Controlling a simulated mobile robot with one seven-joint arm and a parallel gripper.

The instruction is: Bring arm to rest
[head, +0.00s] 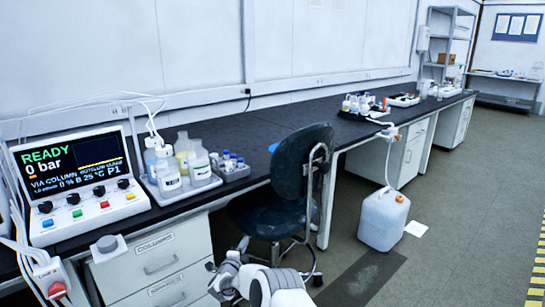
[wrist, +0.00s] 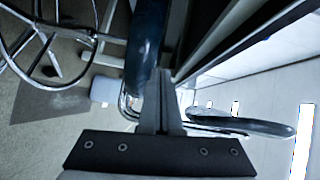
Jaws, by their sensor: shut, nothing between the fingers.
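My arm (head: 262,284) shows as white and grey links at the bottom centre of the head view, low in front of the bench drawers and near the chair. My gripper (wrist: 163,78) shows in the wrist view, with its two dark fingers together, shut and empty. I cannot make out the fingers in the head view. The dark office chair (head: 300,165) stands at the bench, right of my arm. In the wrist view a dark blue chair part (wrist: 147,45) lies close beside the fingertips in the picture; I cannot tell how far apart they are.
A control unit (head: 75,180) reads READY, 0 bar. A bottle tray (head: 180,190) stands beside it on the dark bench (head: 250,130). Drawers (head: 160,262) are below. A white jerrycan (head: 383,220) and dark mat (head: 362,278) are on the floor. Open floor lies at right.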

